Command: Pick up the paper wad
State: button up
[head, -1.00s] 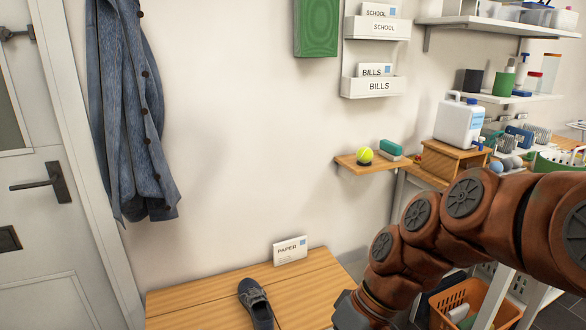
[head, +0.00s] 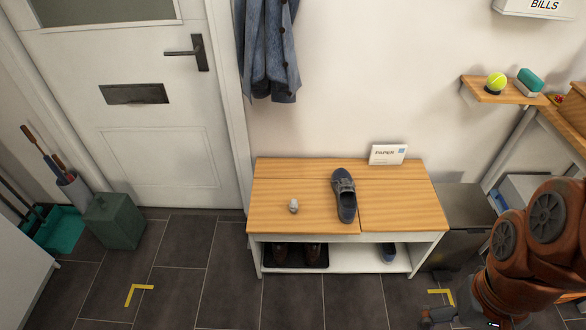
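The paper wad (head: 294,206) is a small, crumpled, greyish-white lump. It lies on the left part of the wooden bench top (head: 400,205), to the left of a dark shoe (head: 345,196), with a gap between them. My arm comes in at the lower right. A grey part at its end, likely my gripper (head: 438,317), shows at the bottom edge, in front of the bench and to its right, well apart from the wad. Its fingers cannot be made out.
A white PAPER card (head: 388,154) stands at the bench's back edge. Shoes sit on the shelf below (head: 345,258). A dark bin (head: 462,220) stands right of the bench. A green box (head: 114,220) and cleaning tools stand at the left.

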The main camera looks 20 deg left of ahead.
aim_at(294, 204)
jog(key=u, duration=1.4)
jog(key=k, duration=0.5)
jog(key=u, duration=1.05)
jog(key=k, duration=0.85)
jog(key=u, duration=1)
jog(key=i, duration=1.3)
jog(key=z, duration=0.5)
jog(key=i, duration=1)
jog(key=z, duration=1.35)
jog(key=i, duration=0.45)
jog(key=z, duration=0.4)
